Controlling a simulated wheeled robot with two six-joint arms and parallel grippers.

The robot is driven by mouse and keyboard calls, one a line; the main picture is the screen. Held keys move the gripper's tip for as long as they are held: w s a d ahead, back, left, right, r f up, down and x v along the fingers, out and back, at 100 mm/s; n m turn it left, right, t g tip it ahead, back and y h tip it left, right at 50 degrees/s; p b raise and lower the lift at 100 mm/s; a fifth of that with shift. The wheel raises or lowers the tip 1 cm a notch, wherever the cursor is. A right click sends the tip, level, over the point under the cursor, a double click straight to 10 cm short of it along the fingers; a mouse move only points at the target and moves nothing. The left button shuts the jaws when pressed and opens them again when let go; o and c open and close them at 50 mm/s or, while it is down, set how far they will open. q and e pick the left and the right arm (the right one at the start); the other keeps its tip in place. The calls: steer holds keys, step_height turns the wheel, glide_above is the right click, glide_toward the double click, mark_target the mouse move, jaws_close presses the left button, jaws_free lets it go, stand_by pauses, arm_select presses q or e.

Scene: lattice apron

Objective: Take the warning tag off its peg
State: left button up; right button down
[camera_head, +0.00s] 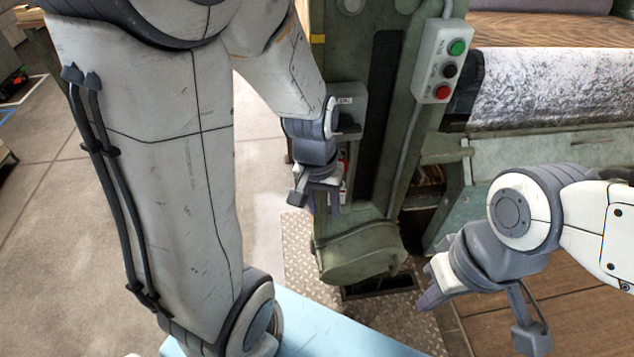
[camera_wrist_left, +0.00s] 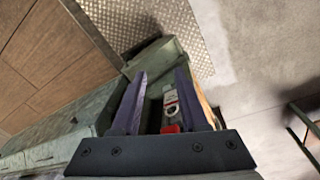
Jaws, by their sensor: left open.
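The warning tag, red and white, shows in the left wrist view (camera_wrist_left: 171,104) between the two fingers of my left gripper (camera_wrist_left: 160,76), with a red patch close to the gripper's base. In the head view only a sliver of the tag (camera_head: 344,184) shows beside the gripper, against the green machine post. My left gripper (camera_head: 323,205) is open, its fingers on either side of the tag in the wrist picture; contact cannot be made out. The peg is hidden or too small to tell. My right gripper (camera_head: 432,287) is at the lower right, away from the tag.
The green post (camera_head: 385,130) carries a control box (camera_head: 443,62) with green, black and red buttons. A roller with grey-white patterned cloth (camera_head: 560,85) lies to the right. A metal tread plate (camera_head: 300,240) and bare concrete floor (camera_head: 265,140) lie around the post's base.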

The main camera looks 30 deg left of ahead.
arm_select(q)
steer(key=w+a+f+n+g+h, duration=0.1)
steer(key=w+a+f+n+h, duration=0.25)
steer(key=f+n+h, duration=0.65)
steer(key=w+a+f+n+t, duration=0.2)
steer(key=w+a+n+t, duration=0.6)
steer(key=n, duration=0.5)
steer(key=x, duration=0.3)
steer(key=b+x, duration=0.1)
steer(key=x, duration=0.6)
steer(key=shift+s+d, duration=0.25)
steer(key=shift+d, duration=0.1)
jaws_close()
